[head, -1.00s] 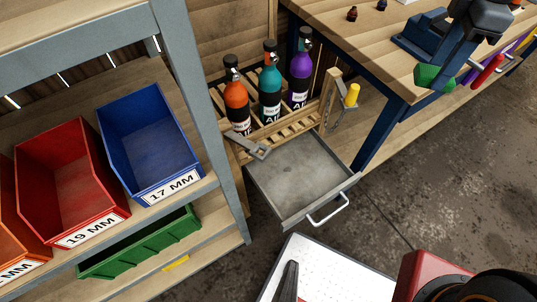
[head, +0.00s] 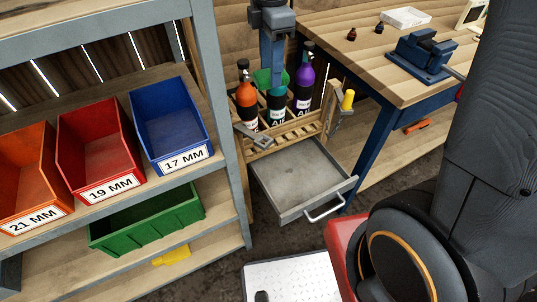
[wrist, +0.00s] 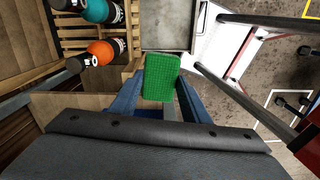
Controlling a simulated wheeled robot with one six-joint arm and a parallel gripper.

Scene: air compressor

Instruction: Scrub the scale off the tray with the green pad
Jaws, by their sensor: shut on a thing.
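The green pad (wrist: 161,77) is held between the blue fingers of my gripper (wrist: 158,85) in the wrist view. In the head view my gripper (head: 271,72) points down with the green pad (head: 264,78) at its tip, in front of the bottles. The grey metal tray (head: 301,180) is pulled out like a drawer below the bottle rack. Dull patches show on its floor. The tray also shows at the top of the wrist view (wrist: 166,30), past the pad. The pad is apart from the tray, up and behind it in the head view.
Orange (head: 246,97), teal (head: 277,106) and purple (head: 304,85) bottles stand in the wooden rack close to my gripper. A wrench (head: 253,137) lies at the rack's left. Shelf bins stand left; a workbench (head: 350,50) with a blue vise (head: 425,55) is right.

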